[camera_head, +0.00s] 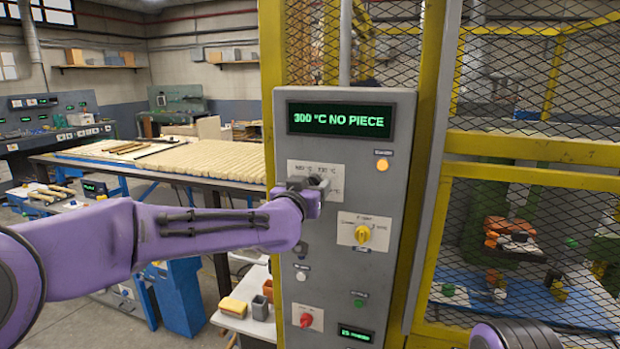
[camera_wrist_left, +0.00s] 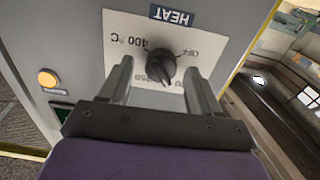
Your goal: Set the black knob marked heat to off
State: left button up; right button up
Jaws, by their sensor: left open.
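The black heat knob (camera_wrist_left: 162,66) sits on a white plate (camera_wrist_left: 120,33) under a blue HEAT label (camera_wrist_left: 171,15), upside down in the left wrist view. The plate reads OFF at the upper right, 400 °C at the left and 350 at the lower left. The knob's grip bar seems to point down, away from OFF. My left gripper (camera_wrist_left: 159,68) is open, with one finger on each side of the knob; contact cannot be told. In the head view it is at the plate (camera_head: 303,168) and hides the knob. My right gripper is out of view.
The grey panel's display (camera_head: 339,121) reads 300 °C NO PIECE. Below are a yellow knob (camera_head: 362,234), a red knob (camera_head: 306,320) and a green button (camera_head: 359,303). An orange light (camera_head: 382,165) is at the upper right. A yellow mesh fence (camera_head: 430,150) stands at the right.

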pick_arm(q)
jog(key=shift+w+f, duration=0.1)
jog(key=shift+w, duration=0.05)
jog(key=shift+c, duration=0.3)
jog(key=c, duration=1)
jog(key=shift+n, duration=0.4)
jog(key=shift+f+n+b, duration=0.1)
jog(key=shift+n+b, duration=1.75)
jog(key=shift+n, duration=5.65)
